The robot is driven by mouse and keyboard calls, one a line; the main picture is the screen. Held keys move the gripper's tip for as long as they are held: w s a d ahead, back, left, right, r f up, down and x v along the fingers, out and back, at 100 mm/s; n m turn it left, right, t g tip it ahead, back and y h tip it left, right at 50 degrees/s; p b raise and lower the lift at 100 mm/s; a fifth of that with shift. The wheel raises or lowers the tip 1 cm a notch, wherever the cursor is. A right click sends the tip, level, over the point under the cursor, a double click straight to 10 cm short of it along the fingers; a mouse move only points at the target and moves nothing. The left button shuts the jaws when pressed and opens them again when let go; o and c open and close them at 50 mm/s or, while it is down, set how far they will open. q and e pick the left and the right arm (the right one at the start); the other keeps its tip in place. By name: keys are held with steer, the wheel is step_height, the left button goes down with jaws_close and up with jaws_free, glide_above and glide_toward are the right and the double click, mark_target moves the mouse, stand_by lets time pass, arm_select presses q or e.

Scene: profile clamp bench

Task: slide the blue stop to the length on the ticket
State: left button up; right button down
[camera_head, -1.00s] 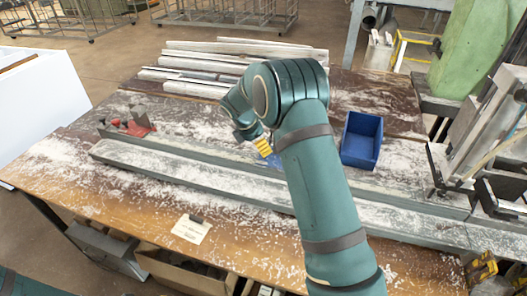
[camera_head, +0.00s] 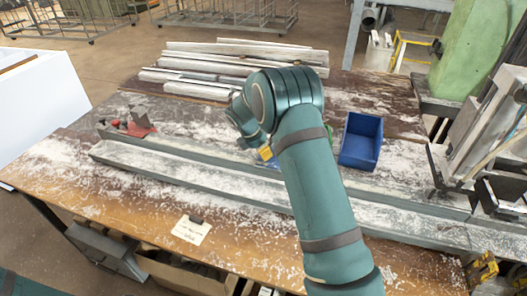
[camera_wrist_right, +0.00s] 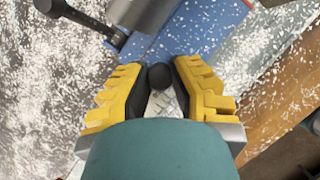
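The blue stop (camera_wrist_right: 195,30) shows in the right wrist view as a blue plate with a grey metal part, a dark lever and a black round knob (camera_wrist_right: 160,77). In the head view, only a little blue (camera_head: 274,164) shows below my right gripper (camera_head: 265,154). In the wrist view, the yellow fingers of my right gripper (camera_wrist_right: 160,85) close in on both sides of the knob and appear to touch it. My left gripper is out of view.
A long grey rail (camera_head: 180,172), dusted with white chips, runs along the bench. A red clamp-like part (camera_head: 133,128) sits at its left end. A blue bin (camera_head: 361,141) stands behind the rail, right of my arm. Pale profiles (camera_head: 235,58) lie at the back.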

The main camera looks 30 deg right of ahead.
steer(key=s+d, duration=0.5)
steer(key=s, duration=0.1)
steer(key=s+d+p, duration=0.1)
steer(key=s+d, duration=0.4)
steer(key=s, duration=0.1)
steer(key=s+d, duration=0.5)
steer(key=s, duration=0.1)
steer(key=shift+s+d+f, duration=0.1)
steer(key=shift+s+d, duration=0.2)
steer(key=c, duration=0.8)
jaws_free()
steer(key=shift+w, duration=0.1)
steer(key=v, duration=1.2)
